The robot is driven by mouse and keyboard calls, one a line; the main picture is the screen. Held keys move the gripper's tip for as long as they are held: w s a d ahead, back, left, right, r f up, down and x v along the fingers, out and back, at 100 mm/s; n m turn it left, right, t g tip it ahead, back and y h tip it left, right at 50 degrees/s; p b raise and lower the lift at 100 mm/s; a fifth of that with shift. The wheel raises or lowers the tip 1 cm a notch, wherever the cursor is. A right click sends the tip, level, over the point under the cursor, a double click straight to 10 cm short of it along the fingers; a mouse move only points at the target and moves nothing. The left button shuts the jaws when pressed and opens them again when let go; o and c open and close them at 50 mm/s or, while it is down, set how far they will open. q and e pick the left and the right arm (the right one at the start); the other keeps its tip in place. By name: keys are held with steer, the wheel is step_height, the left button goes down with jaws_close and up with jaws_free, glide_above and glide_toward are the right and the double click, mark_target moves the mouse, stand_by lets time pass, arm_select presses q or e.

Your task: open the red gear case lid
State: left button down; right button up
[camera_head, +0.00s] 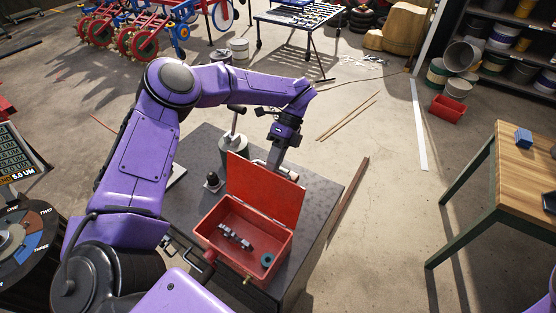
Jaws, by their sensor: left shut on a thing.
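The red gear case (212,236) stands on a dark metal table. Its lid (262,190) is raised, standing roughly upright at the back of the case. Inside lie a grey toothed shaft (234,237) and a small teal ring (267,260). My left arm reaches over from the left, and my left gripper (277,160) is at the lid's top edge, shut on it. The fingertips are partly hidden behind the lid. My right gripper is not in view.
A grey cylinder with a lever (233,150) and a small black-knobbed piece (212,182) stand on the table (315,205) beside the case. A wooden workbench (525,170) is at the right. Open concrete floor lies between.

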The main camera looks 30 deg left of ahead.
arm_select(q)
steer(key=shift+s+f, duration=0.2)
steer(key=shift+f, duration=0.15)
steer(key=c, duration=1.1)
jaws_free()
steer(key=shift+a+r, duration=0.15)
steer(key=v, duration=1)
steer(key=shift+w+r, duration=0.15)
steer(key=shift+r, duration=0.1)
